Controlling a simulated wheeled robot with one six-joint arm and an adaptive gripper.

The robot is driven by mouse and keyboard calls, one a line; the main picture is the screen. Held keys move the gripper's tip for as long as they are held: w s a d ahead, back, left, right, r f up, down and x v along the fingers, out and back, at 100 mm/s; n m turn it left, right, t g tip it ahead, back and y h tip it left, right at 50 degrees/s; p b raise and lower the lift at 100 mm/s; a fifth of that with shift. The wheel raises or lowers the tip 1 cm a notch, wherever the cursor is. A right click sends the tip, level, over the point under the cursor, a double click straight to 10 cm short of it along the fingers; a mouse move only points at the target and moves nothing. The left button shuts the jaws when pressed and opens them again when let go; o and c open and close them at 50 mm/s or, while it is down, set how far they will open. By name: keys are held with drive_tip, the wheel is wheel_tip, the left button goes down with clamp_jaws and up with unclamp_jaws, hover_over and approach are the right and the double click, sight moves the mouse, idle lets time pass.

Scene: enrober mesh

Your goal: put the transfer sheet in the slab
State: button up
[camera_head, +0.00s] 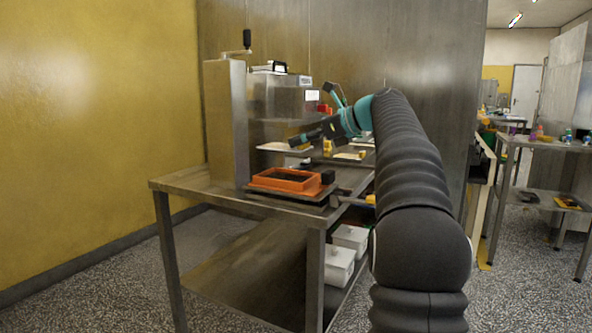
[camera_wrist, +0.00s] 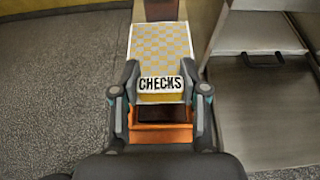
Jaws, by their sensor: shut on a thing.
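The transfer sheet (camera_wrist: 160,45) is white with yellow checks and carries a yellow tab marked "CHECKS" (camera_wrist: 160,88). My gripper (camera_wrist: 160,78) is shut on this tab, one finger on each side, and the sheet reaches away beyond the fingertips. The slab appears as an orange frame (camera_head: 262,184) with a dark inside on the steel table. The frame (camera_wrist: 145,134) shows below the tab in the wrist view, partly hidden by the sheet and my fingers.
A small black block (camera_head: 328,177) is right of the frame. White bins (camera_head: 340,265) sit on the lower shelf. The table's front left corner is clear.

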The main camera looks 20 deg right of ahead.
sight(303, 180)
drive_tip(key=shift+f+b, duration=0.55)
drive_tip(key=shift+f, duration=3.15)
drive_tip(key=shift+f, duration=0.2)
drive_tip(key=o, duration=1)
drive_tip(key=shift+r, duration=0.25)
drive_tip(key=v, duration=1.2)
drive_tip(key=shift+p, duration=0.45)
drive_tip(key=shift+s+f, duration=0.1)
